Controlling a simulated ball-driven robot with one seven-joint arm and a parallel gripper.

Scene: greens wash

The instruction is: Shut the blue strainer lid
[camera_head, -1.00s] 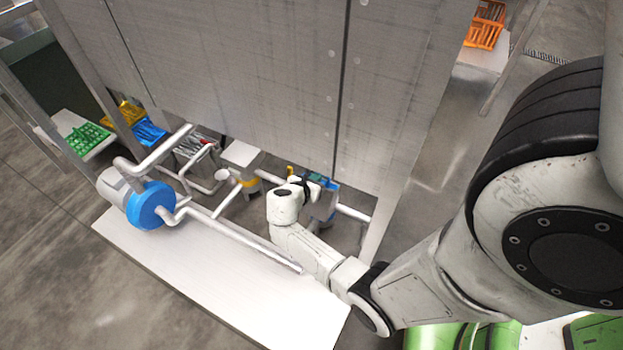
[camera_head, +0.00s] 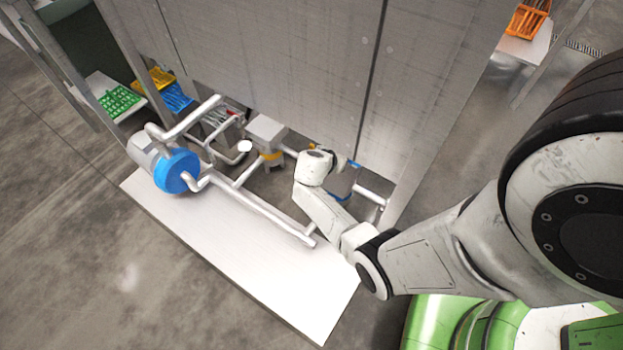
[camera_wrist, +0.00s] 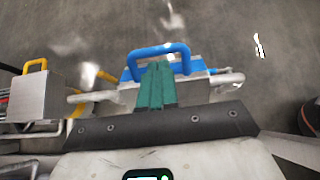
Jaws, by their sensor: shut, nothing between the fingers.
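The blue strainer lid (camera_wrist: 183,75) shows in the wrist view as a flat blue edge with a raised blue loop handle (camera_wrist: 160,50). My gripper (camera_wrist: 156,68) has its two green fingers together in front of it, overlapping the handle and hiding the lid's middle. I cannot tell whether they touch. A grey strainer body with pipe stubs lies below the blue edge. In the head view, blue parts of the strainer (camera_head: 338,196) show beside my wrist, which covers much of it and the fingertips. How far the lid stands open is unclear.
A pipe runs along the white bench (camera_head: 250,245) to a cylinder with a big blue round end (camera_head: 177,171). A grey box with a yellow band (camera_head: 267,133) stands left of my wrist. A tall grey panel (camera_head: 290,70) rises behind. The bench front is clear.

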